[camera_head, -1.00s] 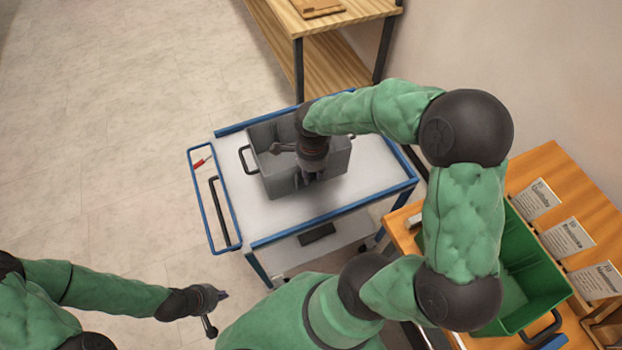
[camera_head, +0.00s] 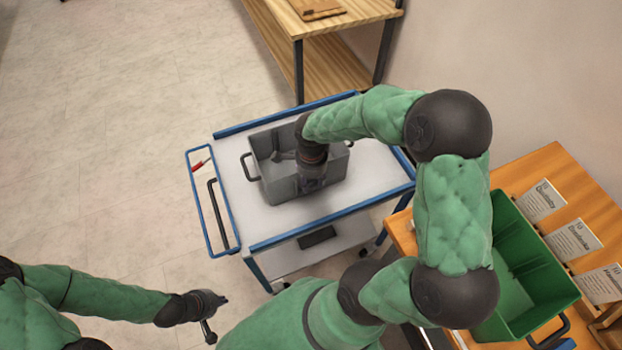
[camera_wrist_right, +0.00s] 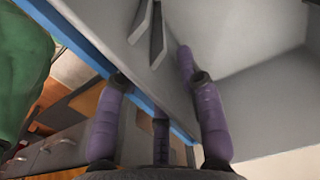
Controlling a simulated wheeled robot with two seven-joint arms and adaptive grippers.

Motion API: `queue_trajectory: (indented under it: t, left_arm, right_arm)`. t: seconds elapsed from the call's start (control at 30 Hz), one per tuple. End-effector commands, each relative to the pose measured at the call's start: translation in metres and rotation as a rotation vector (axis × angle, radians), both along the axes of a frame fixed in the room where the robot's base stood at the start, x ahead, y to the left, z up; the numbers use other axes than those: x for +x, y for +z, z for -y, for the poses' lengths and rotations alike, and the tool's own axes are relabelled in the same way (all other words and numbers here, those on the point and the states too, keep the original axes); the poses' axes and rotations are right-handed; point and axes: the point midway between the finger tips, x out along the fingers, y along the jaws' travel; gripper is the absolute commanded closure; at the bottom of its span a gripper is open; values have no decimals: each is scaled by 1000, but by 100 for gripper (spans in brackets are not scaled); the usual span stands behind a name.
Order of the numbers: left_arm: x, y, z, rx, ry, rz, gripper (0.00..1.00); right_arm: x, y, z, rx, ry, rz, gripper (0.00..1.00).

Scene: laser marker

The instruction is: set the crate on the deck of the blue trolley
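The grey crate (camera_head: 281,187) stands upright over the white deck (camera_head: 345,195) of the blue trolley (camera_head: 330,219), and looks to rest on it. Its dark handle (camera_head: 246,168) sticks out on the left. My right gripper (camera_head: 312,186) is at the crate's near wall and hides part of it. In the right wrist view its purple fingers (camera_wrist_right: 158,95) are spread apart by the grey crate wall (camera_wrist_right: 172,88), and no closed grip shows. My left gripper (camera_head: 215,314) is open and empty, left of my body, over the floor.
A green bin (camera_head: 535,292) and several label cards (camera_head: 573,240) are on the orange wooden table (camera_head: 553,165) at the right. A wooden shelf (camera_head: 345,70) stands behind the trolley. A red object (camera_head: 201,165) is by the trolley's push handle (camera_head: 212,225). The left floor is clear.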

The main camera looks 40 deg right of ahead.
Motion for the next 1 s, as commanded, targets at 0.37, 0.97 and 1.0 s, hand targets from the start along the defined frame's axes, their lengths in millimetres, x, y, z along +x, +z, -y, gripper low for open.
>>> queue_trajectory:
  t: [0.37,0.97,1.0]
  left_arm:
    - [0,2,0,0,0,0,100]
    - [0,36,0,0,0,0,100]
    - [0,38,0,0,0,0,100]
  right_arm:
    - [0,2,0,0,0,0,49]
    - [-1,100,0,-1,0,2,49]
    - [-1,105,0,-1,1,2,49]
